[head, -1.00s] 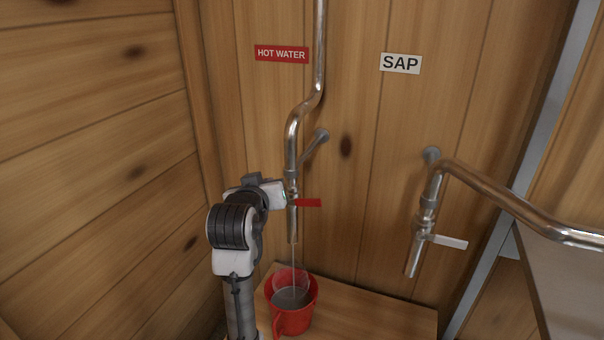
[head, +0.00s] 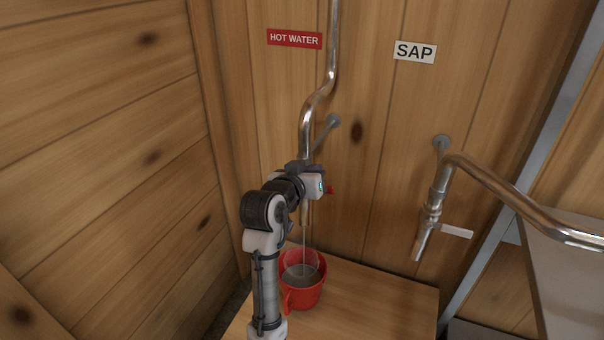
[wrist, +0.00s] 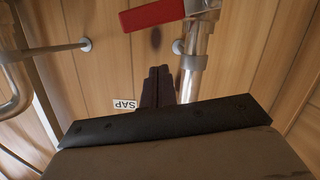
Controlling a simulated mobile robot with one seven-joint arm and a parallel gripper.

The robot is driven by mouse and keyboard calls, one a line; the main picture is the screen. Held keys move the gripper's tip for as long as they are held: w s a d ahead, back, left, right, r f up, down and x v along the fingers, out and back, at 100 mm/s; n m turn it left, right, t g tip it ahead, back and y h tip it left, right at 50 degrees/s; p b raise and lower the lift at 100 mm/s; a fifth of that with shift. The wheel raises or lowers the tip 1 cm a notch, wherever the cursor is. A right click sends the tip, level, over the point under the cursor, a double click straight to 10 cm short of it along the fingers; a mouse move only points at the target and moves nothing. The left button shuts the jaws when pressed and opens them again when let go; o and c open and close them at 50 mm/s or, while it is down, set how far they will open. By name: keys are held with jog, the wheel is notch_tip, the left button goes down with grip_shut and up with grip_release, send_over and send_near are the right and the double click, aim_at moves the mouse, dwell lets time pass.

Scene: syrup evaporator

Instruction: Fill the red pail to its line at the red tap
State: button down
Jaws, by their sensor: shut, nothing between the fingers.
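The red pail (head: 302,294) stands on the wooden bench under the hot-water tap (head: 305,213). A thin stream runs from the spout into it, and greyish liquid (head: 301,273) covers its inside. I cannot make out the fill line or how the level compares with it. My gripper (head: 316,186) is at the tap's valve and hides most of the red lever (head: 331,190); only a bit of red shows to its right. In the wrist view my fingers (wrist: 158,82) are shut and empty, and the red lever (wrist: 154,15) lies beyond their tips, apart in the picture.
A red HOT WATER sign (head: 294,39) hangs above the tap. The sap tap (head: 428,222) with a white lever stands to the right under the SAP sign (head: 415,51). The bench (head: 385,305) is bare right of the pail. A plank wall is close on the left.

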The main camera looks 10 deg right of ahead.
jog(key=shift+s+d+f, duration=0.15)
jog(key=shift+s+f, duration=0.05)
jog(key=shift+f, duration=0.7)
jog(key=shift+s+d+f, duration=0.1)
jog(key=shift+s+f, duration=0.1)
jog(key=shift+f, duration=0.7)
jog(key=shift+f, duration=0.1)
jog(key=shift+s+d+f+m+b, duration=0.15)
jog(key=shift+d+f+m+b, duration=0.1)
jog(key=shift+f, duration=0.15)
jog(key=shift+s+d+f+m+b, duration=0.1)
jog(key=shift+s+d+f+m, duration=0.1)
jog(key=shift+f, duration=0.15)
jog(key=s+a+r+p, duration=0.1)
jog(key=s+a+r, duration=0.4)
jog(key=s, duration=0.3)
jog(key=shift+a+r, duration=0.2)
jog(key=shift+r, duration=0.6)
